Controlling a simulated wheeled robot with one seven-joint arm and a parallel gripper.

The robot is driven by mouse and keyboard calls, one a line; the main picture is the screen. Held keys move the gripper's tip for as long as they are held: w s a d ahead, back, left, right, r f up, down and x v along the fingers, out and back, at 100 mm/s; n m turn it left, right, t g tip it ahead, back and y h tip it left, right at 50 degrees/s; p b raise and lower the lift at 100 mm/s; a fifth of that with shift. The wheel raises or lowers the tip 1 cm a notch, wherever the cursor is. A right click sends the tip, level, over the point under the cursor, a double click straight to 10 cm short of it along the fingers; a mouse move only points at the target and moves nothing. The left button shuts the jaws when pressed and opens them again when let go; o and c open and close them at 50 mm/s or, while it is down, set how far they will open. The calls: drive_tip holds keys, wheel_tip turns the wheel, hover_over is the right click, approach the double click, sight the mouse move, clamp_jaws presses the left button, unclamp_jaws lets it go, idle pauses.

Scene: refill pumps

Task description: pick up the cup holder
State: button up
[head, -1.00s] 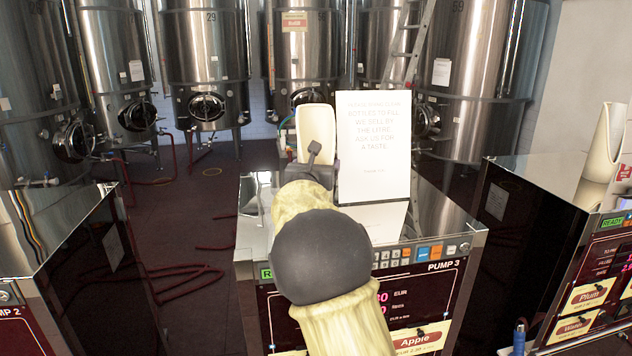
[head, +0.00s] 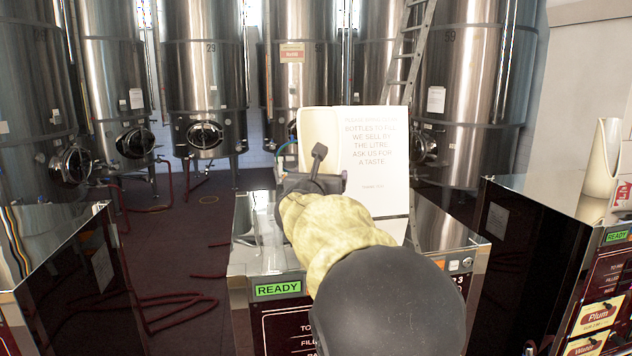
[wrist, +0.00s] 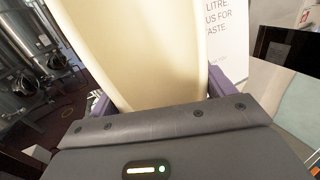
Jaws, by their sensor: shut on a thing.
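The cup holder (head: 316,128) is a tall cream piece with a rounded top. In the head view it stands out above my gripper (head: 314,183), in front of the left edge of a white sign. My arm hides its lower part. In the wrist view the cup holder (wrist: 140,45) fills the middle, between the purple fingers of my gripper (wrist: 155,88), which is shut on it. Its lower end is hidden behind the gripper body. I cannot tell whether it touches the pump top.
The white sign (head: 375,150) stands on the steel top of the middle pump (head: 440,225). Dark pump cabinets flank it at left (head: 60,265) and right (head: 530,250). Another cream holder (head: 603,160) is at far right. Steel tanks (head: 205,75) and red hoses lie behind.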

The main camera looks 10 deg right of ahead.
drive_tip(key=s+b, duration=0.2)
drive_tip(key=s, duration=0.7)
drive_tip(key=shift+s+b, duration=0.35)
drive_tip(key=shift+s, duration=0.05)
